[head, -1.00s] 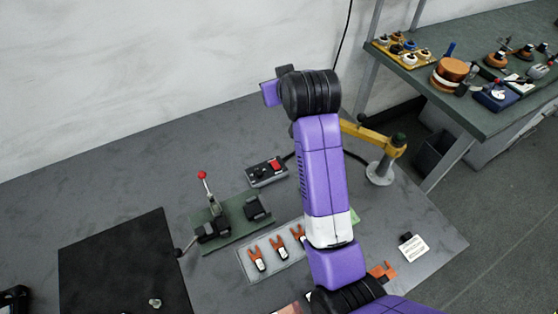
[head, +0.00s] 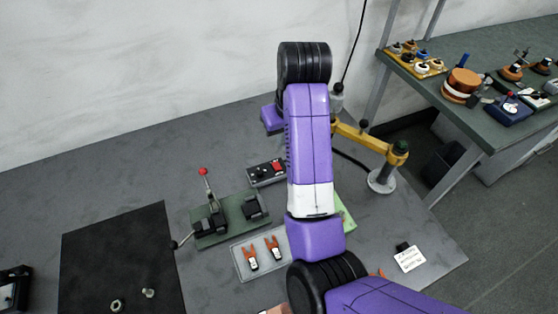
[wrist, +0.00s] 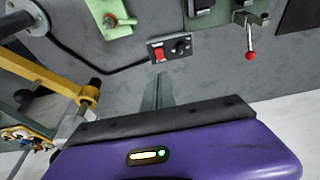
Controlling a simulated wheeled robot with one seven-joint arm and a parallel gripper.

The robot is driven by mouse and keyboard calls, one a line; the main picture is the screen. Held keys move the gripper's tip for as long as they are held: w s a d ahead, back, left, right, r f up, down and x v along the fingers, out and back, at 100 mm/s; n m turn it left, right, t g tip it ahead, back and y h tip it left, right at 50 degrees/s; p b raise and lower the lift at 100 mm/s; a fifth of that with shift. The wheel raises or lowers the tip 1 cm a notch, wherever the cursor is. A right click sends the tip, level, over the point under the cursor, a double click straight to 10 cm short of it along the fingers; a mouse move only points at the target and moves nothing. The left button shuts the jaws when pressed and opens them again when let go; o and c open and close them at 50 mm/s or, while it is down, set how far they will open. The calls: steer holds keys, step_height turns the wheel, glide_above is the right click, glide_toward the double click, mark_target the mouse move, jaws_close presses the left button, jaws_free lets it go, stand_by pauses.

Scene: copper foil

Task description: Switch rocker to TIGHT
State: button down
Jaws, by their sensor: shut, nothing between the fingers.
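A small dark control box (head: 260,176) lies on the grey table, left of my arm in the head view. It carries a red rocker (head: 277,166). In the wrist view the box (wrist: 170,48) is above centre, with the red rocker (wrist: 159,54) on its left and a black round knob (wrist: 181,46) on its right. The lettering is too small to read. My gripper (wrist: 158,84) shows as narrow grey fingers, shut and empty. The fingers point toward the box in the picture, with bare table showing between. In the head view my arm hides the fingers.
A green lever press (head: 230,217) with a red knob stands in front of the box. A tray (head: 242,268) of orange forks lies nearer. A yellow jointed arm (head: 362,138) on a post stands right. A black mat (head: 120,245) lies left.

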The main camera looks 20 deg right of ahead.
steer(key=shift+w+r, duration=0.1)
steer(key=shift+w, duration=0.05)
steer(key=shift+w+r+p, duration=0.25)
steer(key=shift+w+p, duration=0.25)
steer(key=shift+w, duration=0.15)
step_height(320, 180, up, 14)
steer(key=p, duration=0.2)
steer(key=shift+s+p, duration=0.35)
steer(key=shift+s, duration=0.05)
stand_by(0.3)
steer(key=shift+f, duration=0.1)
stand_by(0.3)
